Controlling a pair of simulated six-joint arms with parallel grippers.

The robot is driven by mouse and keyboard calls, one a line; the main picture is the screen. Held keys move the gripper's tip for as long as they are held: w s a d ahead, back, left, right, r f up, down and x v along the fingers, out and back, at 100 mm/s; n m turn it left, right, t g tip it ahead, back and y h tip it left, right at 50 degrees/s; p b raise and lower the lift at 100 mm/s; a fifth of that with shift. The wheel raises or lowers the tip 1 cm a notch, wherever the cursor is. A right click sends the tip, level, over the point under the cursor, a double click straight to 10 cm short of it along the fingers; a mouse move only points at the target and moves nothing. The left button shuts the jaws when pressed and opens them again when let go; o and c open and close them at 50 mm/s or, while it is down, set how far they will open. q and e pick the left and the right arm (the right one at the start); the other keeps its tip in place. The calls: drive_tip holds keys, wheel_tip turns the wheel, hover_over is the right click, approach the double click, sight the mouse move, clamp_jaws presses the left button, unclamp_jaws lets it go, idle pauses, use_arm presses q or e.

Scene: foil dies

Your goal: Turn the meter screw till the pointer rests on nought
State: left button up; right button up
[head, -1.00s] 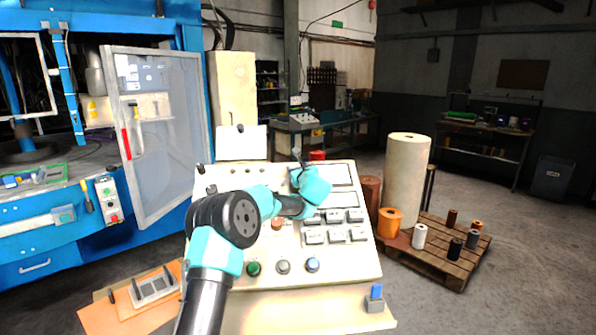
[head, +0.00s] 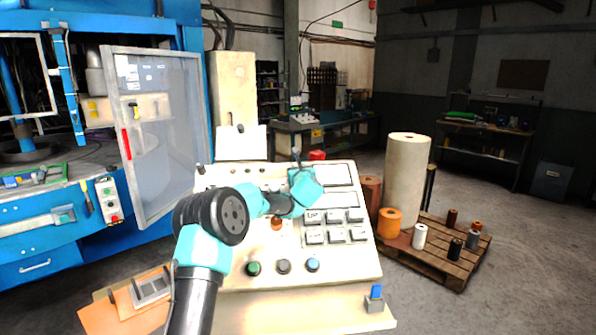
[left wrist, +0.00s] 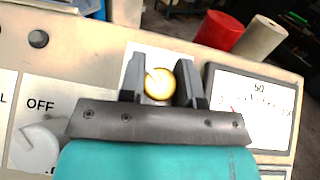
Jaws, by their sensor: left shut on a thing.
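The meter screw (left wrist: 160,84) is a round brass head with a slot, on a pale square plate in the left wrist view. My left gripper (left wrist: 160,90) is shut on it, one dark finger on each side. The meter (left wrist: 262,120) is just right of the screw, a white face in a dark frame, with 50 mid-scale. A short red pointer part shows at the face's left side; its exact reading cannot be told. In the head view the meter (head: 338,175) sits at the panel's upper right, and my left wrist hides the screw. My right gripper is not in view.
The sloping control panel (head: 340,262) carries keys (head: 335,216) and a row of buttons (head: 283,266). A white knob (left wrist: 35,147) by an OFF label is left of the screw. A red cylinder (left wrist: 219,30) stands behind the panel. A pallet (head: 440,262) is at right.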

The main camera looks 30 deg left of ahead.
use_arm(q)
drive_tip(key=shift+r+m+t+h, duration=0.1)
drive_tip(key=shift+m+t+h, duration=0.7)
drive_tip(key=shift+m+h, duration=0.7)
drive_tip(key=o, duration=0.9)
drive_tip(key=shift+s+d, duration=0.1)
drive_tip(key=v, duration=1.7)
drive_tip(key=shift+d, duration=0.2)
